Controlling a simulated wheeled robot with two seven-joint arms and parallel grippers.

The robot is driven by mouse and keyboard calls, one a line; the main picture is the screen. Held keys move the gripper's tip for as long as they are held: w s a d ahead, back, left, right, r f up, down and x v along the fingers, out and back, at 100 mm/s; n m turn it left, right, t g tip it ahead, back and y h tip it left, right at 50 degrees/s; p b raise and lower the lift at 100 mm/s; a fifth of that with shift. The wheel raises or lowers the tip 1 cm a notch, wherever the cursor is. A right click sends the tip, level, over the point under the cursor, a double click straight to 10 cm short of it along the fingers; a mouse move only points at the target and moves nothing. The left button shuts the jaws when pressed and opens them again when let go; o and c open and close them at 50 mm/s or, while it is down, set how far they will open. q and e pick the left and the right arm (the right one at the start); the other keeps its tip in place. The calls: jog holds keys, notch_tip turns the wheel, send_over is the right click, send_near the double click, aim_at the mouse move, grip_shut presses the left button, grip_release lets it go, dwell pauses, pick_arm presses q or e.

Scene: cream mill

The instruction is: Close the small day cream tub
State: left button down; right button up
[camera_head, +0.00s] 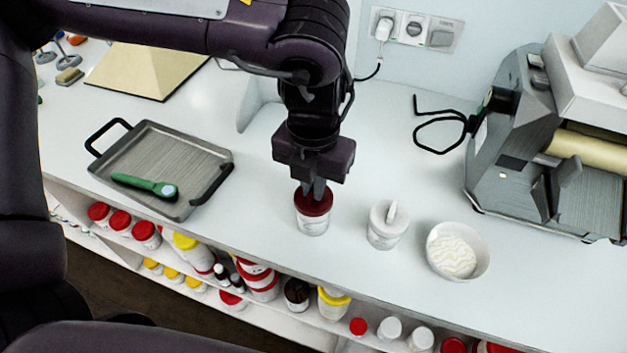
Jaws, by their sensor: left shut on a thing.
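A small white tub (312,225) with a label stands on the white counter in the middle. A dark red lid (313,204) is on its top or just over it; I cannot tell whether it sits fully down. My left gripper (315,188) points down from above and is shut on the red lid, probably at its knob, which the fingers hide. I cannot read either label. My right gripper is not in view.
A white bowl (470,239) of cream stands at the right. A grey tray (152,146) holding a green-handled tool (143,185) lies at the left. A large grey machine (517,135) fills the right back. Shelves below hold several jars.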

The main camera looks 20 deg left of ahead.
pick_arm(q)
jog(key=shift+f, duration=0.3)
dwell(0.6)
jog(key=shift+f, duration=0.2)
dwell(0.5)
jog(key=c, duration=1.5)
grip_release()
jog(key=shift+o, duration=0.5)
jog(key=o, duration=0.4)
jog(key=shift+r, duration=0.1)
